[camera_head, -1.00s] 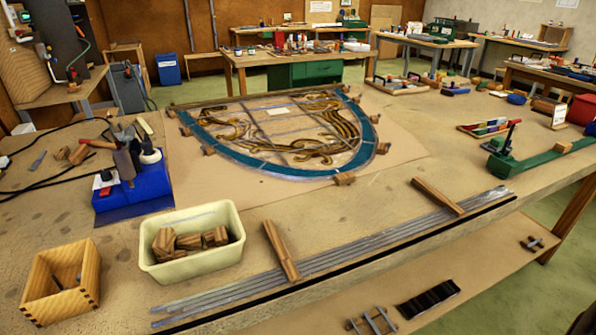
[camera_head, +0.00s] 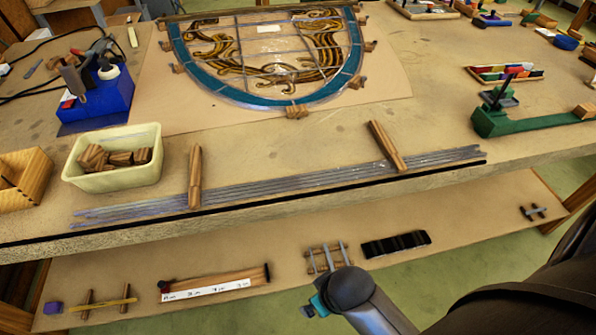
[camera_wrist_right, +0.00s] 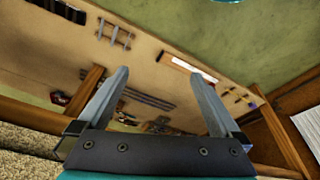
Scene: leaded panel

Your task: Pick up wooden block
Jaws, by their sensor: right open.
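Several small striped wooden blocks lie in the cream bin (camera_head: 72,174) at the left of the bench; one wooden block (camera_head: 120,158) shows near the bin's middle. Another wooden block (camera_head: 583,111) sits at the right end of the green tool (camera_head: 535,124). More blocks surround the leaded panel (camera_head: 179,62), one of them a wooden block (camera_head: 297,112) at its front edge. My right gripper (camera_wrist_right: 160,76) is open and empty, with the lower shelf beyond its fingers. In the head view my right arm comes in at bottom right, below the bench front, away from the blocks. My left gripper is out of view.
Two wooden bars (camera_head: 195,178) (camera_head: 388,146) lie across long grey lead strips (camera_head: 280,188) along the bench's front edge. The lower shelf (camera_head: 455,215) holds clamps, a black roll (camera_head: 396,243) and a labelled rack. A blue box (camera_head: 104,103) stands behind the bin.

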